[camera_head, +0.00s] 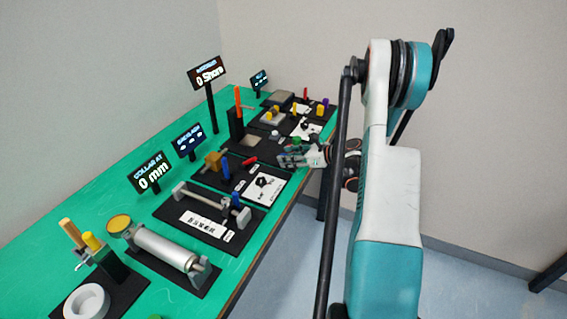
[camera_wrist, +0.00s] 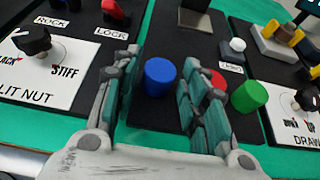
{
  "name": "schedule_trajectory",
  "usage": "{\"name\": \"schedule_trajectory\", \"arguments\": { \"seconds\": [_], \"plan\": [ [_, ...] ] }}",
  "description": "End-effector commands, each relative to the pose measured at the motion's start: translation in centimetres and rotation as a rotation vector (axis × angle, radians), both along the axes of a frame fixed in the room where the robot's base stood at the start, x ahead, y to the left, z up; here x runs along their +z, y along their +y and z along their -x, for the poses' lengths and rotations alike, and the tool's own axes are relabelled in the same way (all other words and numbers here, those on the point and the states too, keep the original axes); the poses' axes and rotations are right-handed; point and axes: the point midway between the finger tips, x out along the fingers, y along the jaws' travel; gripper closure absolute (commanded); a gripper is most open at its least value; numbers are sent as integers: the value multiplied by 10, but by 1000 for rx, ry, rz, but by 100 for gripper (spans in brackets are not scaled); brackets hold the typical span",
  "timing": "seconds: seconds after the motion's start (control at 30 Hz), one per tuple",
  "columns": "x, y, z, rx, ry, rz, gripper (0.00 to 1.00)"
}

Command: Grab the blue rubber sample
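The blue rubber sample (camera_wrist: 159,77) is a short upright cylinder on a black mat in the wrist view. My gripper (camera_wrist: 160,66) is open, with one finger on each side of the blue sample. Gaps show between the sample and both fingers. In the head view my gripper (camera_head: 282,159) is low over the table's right edge, and I cannot make out the blue sample there.
A red sample (camera_wrist: 217,79), partly hidden by the right finger, and a green sample (camera_wrist: 249,96) stand close on the right. A white knob (camera_wrist: 236,46) is behind them. The black dial (camera_wrist: 33,40) is at left.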

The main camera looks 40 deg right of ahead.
Motion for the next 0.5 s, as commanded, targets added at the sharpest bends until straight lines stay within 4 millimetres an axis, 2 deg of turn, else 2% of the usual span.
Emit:
{"name": "schedule_trajectory", "arguments": {
  "seconds": [0.1,0.3,0.43,0.5],
  "plan": [
    [-4,4,-9,1,0,0,60],
    [-3,4,-9,0,0,0,60],
    [-3,4,-9,0,0,0,90],
    [-3,4,-9,0,0,0,91]
  ]
}}
